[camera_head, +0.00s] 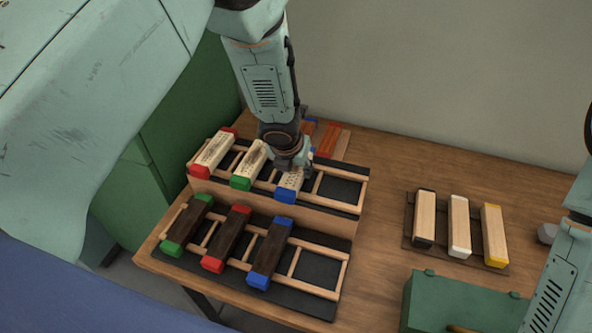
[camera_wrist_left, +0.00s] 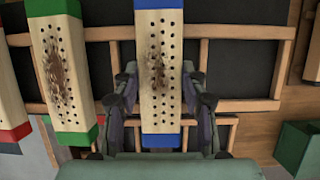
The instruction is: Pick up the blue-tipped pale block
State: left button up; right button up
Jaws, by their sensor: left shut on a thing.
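The blue-tipped pale block (camera_head: 289,184) lies in the upper rack, third from the left. In the left wrist view the pale block (camera_wrist_left: 160,75) has rows of holes, a brown smudge and blue ends. My left gripper (camera_head: 296,168) is above it, and in the wrist view its fingers (camera_wrist_left: 160,103) straddle the block on both sides. The gripper is shut on the block, which appears to be still at the rack's level. Part of the block is hidden behind the gripper in the head view. My right gripper is out of view; only part of my right arm shows at the right edge.
Green-tipped (camera_head: 249,164) and red-tipped (camera_head: 213,153) pale blocks lie to the left in the upper rack (camera_head: 340,188). Dark bristled blocks (camera_head: 228,238) fill part of the lower rack. Three pale blocks (camera_head: 458,226) with black, white and yellow tips lie right. A green box (camera_head: 465,302) stands in front.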

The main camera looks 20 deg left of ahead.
aim_at(295, 169)
pick_arm(q)
jog(key=shift+r+p, duration=0.5)
jog(key=shift+r, duration=0.05)
notch_tip(295, 169, up, 7)
jog(key=p, duration=0.6)
jog(key=shift+f, duration=0.1)
notch_tip(295, 169, up, 2)
jog(key=p, duration=0.2)
jog(key=shift+s+a+p, duration=0.1)
jog(key=shift+p, duration=0.2)
